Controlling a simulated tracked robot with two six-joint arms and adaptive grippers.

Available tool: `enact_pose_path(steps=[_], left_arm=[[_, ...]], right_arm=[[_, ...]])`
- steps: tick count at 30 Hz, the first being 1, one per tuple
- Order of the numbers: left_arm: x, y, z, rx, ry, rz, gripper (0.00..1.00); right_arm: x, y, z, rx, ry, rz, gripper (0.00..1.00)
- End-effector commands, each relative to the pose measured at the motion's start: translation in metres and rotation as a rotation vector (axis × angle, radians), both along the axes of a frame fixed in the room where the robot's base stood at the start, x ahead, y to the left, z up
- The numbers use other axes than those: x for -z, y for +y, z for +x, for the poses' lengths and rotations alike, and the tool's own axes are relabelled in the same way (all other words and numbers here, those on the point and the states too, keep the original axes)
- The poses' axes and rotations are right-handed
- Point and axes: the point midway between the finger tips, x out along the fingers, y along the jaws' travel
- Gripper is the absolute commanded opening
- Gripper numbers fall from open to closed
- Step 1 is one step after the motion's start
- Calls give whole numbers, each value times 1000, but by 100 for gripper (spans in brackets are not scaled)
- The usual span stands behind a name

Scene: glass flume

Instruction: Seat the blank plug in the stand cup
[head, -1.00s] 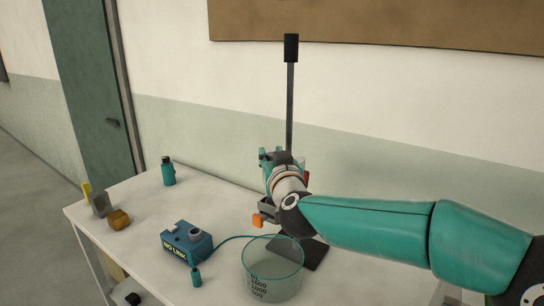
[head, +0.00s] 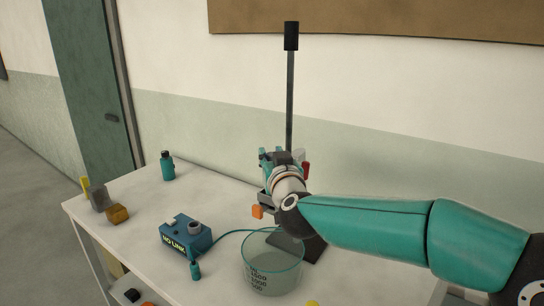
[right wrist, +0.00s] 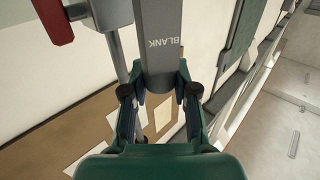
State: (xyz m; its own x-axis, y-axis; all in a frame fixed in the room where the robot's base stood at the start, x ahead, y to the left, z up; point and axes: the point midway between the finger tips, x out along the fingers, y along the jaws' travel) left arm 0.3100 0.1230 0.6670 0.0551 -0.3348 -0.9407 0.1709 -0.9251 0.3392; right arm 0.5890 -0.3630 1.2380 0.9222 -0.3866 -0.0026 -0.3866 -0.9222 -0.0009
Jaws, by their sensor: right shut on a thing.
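The blank plug (right wrist: 158,30) is a grey block marked BLANK in the right wrist view. My right gripper (right wrist: 158,88) is shut on its lower part, and its far end runs out of the frame. In the head view my right gripper (head: 275,160) is at the stand (head: 290,100), in front of its tall pole with a black top. My wrist hides much of the stand's middle. A dark bracket with an orange end (head: 257,211) shows just below the gripper. I cannot pick out the stand cup, nor tell whether the plug touches it. My left gripper is out of view.
A clear beaker (head: 272,262) stands before the stand's dark base (head: 312,248). A blue box marked NO LINK (head: 187,236), a small teal plug (head: 195,271), a teal bottle (head: 167,166) and a brown block (head: 117,213) are on the white table (head: 140,250).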

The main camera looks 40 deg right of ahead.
Motion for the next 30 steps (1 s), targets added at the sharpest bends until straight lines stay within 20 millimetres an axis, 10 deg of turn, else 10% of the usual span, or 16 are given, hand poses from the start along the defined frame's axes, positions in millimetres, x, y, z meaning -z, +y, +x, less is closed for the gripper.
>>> enact_pose_path(steps=[8, 9, 14, 30], left_arm=[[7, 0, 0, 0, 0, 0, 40], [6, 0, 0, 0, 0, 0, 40], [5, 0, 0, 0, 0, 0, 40], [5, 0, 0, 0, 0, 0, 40]], right_arm=[[8, 0, 0, 0, -1, -1, 0], [6, 0, 0, 0, -1, -1, 33], [6, 0, 0, 0, -1, 0, 57], [6, 9, -20, -2, -1, 1, 57]])
